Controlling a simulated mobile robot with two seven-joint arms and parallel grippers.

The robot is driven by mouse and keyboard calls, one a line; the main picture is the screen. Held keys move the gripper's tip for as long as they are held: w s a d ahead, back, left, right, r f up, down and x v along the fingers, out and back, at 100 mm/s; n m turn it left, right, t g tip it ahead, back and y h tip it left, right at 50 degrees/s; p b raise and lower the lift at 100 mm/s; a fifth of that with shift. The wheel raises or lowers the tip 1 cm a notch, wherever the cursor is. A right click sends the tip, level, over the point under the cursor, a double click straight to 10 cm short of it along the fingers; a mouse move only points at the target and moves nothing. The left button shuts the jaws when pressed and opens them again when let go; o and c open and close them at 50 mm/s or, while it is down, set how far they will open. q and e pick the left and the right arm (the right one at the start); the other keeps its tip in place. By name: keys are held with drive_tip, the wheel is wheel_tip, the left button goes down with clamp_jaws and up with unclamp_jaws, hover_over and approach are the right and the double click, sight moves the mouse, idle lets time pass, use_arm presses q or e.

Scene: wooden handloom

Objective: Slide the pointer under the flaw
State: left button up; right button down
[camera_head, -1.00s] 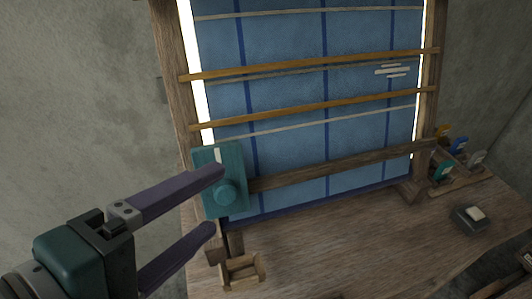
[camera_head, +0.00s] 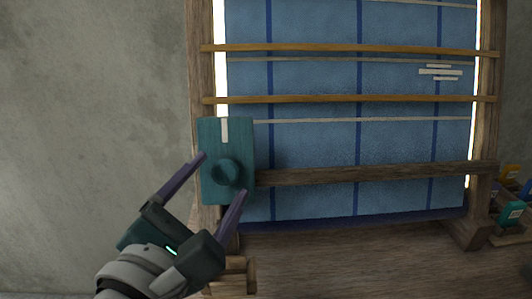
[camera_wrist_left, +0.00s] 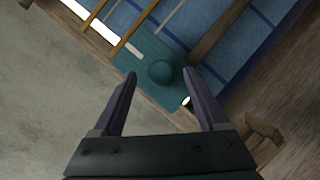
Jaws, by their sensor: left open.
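The pointer is a teal plate (camera_head: 210,187) with a white stripe at its top and a round knob (camera_head: 226,173). It sits at the left end of a dark wooden rail (camera_head: 370,172) across the loom. The flaw, several short white dashes (camera_head: 440,72), lies on the blue cloth at the upper right. My left gripper (camera_head: 223,174) is open, its two purple fingers on either side of the knob in the head view. In the left wrist view the knob (camera_wrist_left: 161,72) is ahead of and between the fingertips, apparently not gripped. My right gripper is not in view.
Two orange rods (camera_head: 330,100) cross the cloth above the rail. A small wooden box (camera_head: 232,277) stands below the pointer, close to my left gripper. Coloured spools (camera_head: 513,212) sit at the right edge. The rail right of the pointer is clear.

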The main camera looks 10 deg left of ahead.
use_arm(q)
drive_tip(key=shift+w+d, duration=0.1)
drive_tip(key=shift+w, duration=1.1)
clamp_jaws()
idle(0.6)
